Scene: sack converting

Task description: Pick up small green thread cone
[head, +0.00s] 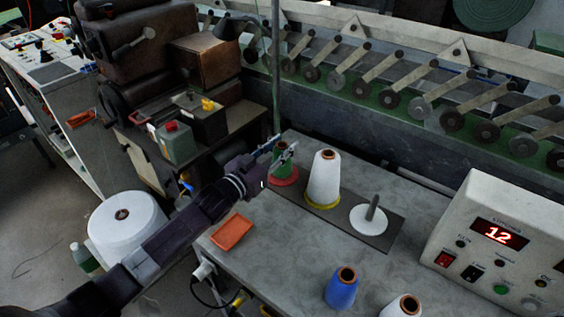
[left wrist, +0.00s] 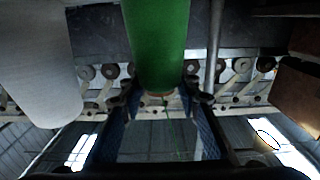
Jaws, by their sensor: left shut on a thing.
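The small green thread cone (head: 281,163) stands over a red round base on the dark plate at the left of the table, partly hidden by my left gripper (head: 284,150). In the left wrist view the green cone (left wrist: 157,40) fills the upper middle, its narrow end between the two fingers. My left gripper is shut on the cone near that end. I cannot tell whether the cone touches its base. My right gripper is not in view.
A large white cone (head: 324,178) on a yellow base stands close right of the green cone. Beyond it is an empty spindle (head: 371,213) on a white disc. An orange tray (head: 232,232), a blue cone (head: 341,288) and a control box (head: 499,245) are on the table.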

